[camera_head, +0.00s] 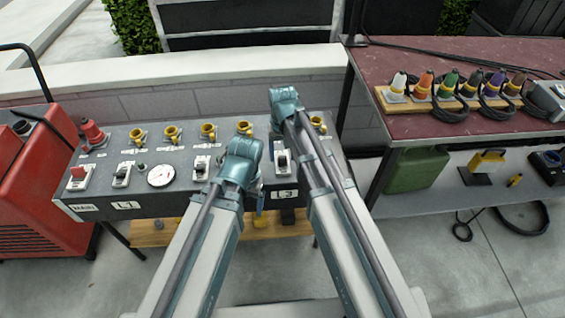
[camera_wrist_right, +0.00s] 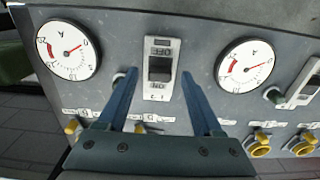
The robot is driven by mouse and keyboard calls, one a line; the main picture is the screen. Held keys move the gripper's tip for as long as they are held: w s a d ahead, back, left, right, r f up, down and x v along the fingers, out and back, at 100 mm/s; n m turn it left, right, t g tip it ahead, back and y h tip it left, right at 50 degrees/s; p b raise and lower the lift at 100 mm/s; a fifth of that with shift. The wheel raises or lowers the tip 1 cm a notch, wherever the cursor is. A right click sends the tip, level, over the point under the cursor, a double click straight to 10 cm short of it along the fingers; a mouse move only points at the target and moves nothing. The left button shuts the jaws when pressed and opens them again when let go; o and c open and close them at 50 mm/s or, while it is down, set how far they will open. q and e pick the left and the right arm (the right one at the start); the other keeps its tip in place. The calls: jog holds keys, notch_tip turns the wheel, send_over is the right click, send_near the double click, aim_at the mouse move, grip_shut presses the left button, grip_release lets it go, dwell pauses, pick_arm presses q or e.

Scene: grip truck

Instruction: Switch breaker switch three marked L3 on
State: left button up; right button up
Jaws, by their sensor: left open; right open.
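The L3 breaker switch (camera_head: 282,160) sits near the right end of the dark grey panel, above the L3 label (camera_head: 285,195). In the right wrist view the switch (camera_wrist_right: 160,68) is a black rocker in a pale plate with ON and OFF marks. My right gripper (camera_wrist_right: 158,82) is open, its blue fingers on either side of the switch.
A gauge (camera_wrist_right: 68,50) and another gauge (camera_wrist_right: 245,65) flank the switch. Another switch (camera_head: 201,165), L1 switch (camera_head: 122,175) and red main switch (camera_head: 78,178) lie left. Yellow sockets (camera_head: 172,134) line the panel's back. A red-topped table (camera_head: 440,125) stands right.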

jog(key=shift+f, duration=0.5)
pick_arm(q)
jog(key=shift+f, duration=0.5)
pick_arm(e)
jog(key=shift+r, duration=0.1)
jog(key=shift+c, duration=0.3)
